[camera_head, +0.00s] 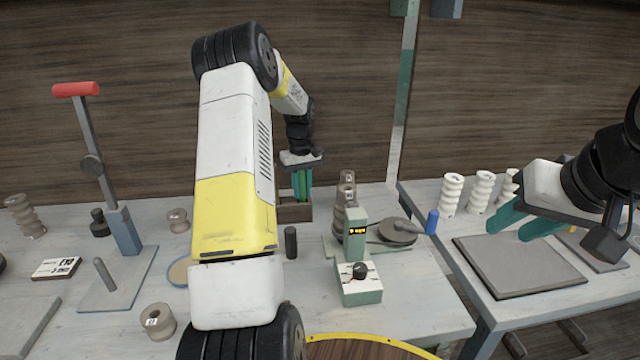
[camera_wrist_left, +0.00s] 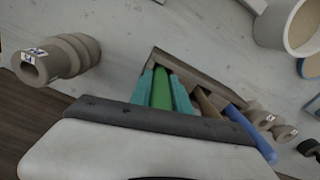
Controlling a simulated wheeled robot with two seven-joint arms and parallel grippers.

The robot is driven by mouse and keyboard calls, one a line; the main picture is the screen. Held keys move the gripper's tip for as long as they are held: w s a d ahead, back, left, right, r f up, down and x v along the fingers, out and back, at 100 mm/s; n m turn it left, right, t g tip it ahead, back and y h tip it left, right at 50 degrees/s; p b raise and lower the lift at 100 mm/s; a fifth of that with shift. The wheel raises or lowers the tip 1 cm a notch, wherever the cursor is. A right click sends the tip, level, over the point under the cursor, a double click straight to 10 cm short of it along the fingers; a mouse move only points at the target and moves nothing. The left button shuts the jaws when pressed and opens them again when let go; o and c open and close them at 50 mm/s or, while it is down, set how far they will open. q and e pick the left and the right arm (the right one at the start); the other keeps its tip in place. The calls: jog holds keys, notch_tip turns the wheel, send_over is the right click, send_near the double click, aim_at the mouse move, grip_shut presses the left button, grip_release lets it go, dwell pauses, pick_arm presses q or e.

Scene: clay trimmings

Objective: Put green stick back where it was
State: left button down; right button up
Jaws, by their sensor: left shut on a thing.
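The green stick (camera_wrist_left: 161,90) is between the teal fingers of my left gripper (camera_head: 302,186), which is shut on it. In the head view the stick (camera_head: 302,181) hangs roughly upright at the wooden box (camera_head: 294,213) at the back of the table. In the left wrist view its far end lies within the outline of the box (camera_wrist_left: 203,73). I cannot tell how deep it sits or whether it touches the bottom. My right gripper (camera_head: 522,222) is open and empty, over the grey slab on the right table.
A brown stick (camera_wrist_left: 208,103) and a blue stick (camera_wrist_left: 252,136) stand in the box beside the green one. The green device (camera_head: 356,236) and stacked grey-brown spools (camera_head: 347,190) stand right of the box. A dark cylinder (camera_head: 291,242) stands in front.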

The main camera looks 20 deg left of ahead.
pick_arm(q)
jog(key=c, duration=1.2)
grip_release()
jog(key=shift+f, duration=0.1)
jog(key=shift+c, duration=0.2)
